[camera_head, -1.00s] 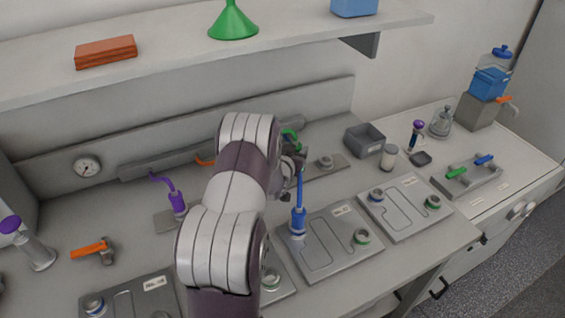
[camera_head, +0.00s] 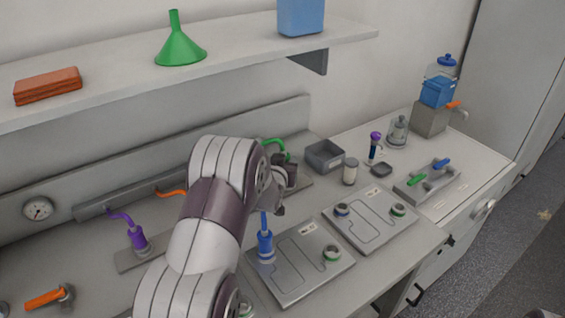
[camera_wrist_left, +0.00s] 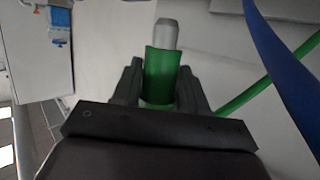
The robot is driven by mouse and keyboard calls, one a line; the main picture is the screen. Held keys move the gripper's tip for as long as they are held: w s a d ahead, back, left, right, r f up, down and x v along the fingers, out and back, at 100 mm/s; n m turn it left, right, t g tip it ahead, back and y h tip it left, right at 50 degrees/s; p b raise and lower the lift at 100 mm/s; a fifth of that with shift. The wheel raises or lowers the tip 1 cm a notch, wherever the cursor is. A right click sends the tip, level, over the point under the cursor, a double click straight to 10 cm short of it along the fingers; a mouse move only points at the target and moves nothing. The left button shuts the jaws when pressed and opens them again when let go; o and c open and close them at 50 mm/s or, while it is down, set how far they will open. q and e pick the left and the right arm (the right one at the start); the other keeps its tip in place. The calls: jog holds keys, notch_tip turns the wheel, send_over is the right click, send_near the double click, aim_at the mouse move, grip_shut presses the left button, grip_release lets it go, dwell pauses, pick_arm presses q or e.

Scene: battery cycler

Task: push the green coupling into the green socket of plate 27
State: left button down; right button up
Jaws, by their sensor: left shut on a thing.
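The green coupling (camera_wrist_left: 160,78) sits between the fingers of my left gripper (camera_wrist_left: 160,68), its grey tip pointing away in the left wrist view. In the head view my left gripper (camera_head: 284,180) is above the bench's rear part; the green hose (camera_head: 272,142) shows behind it and the coupling is mostly hidden. The middle plate (camera_head: 290,283) has a green-ringed socket (camera_head: 331,253) and a blue coupling (camera_head: 264,244) standing upright on it. The right plate (camera_head: 345,233) has another green-ringed socket (camera_head: 398,209). I cannot read the plate numbers. My right gripper is not in view.
A purple coupling (camera_head: 137,236) stands at the left. A grey bin (camera_head: 324,156), a white-lidded jar (camera_head: 350,172) and a valve block (camera_head: 428,184) stand beyond the plates. A shelf (camera_head: 230,62) overhangs the back. The blue hose (camera_wrist_left: 275,65) passes close to the gripper.

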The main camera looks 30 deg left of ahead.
aim_at(283, 150)
pick_arm(q)
jog(key=shift+r+p, duration=1.45)
jog(key=shift+r, duration=1.05)
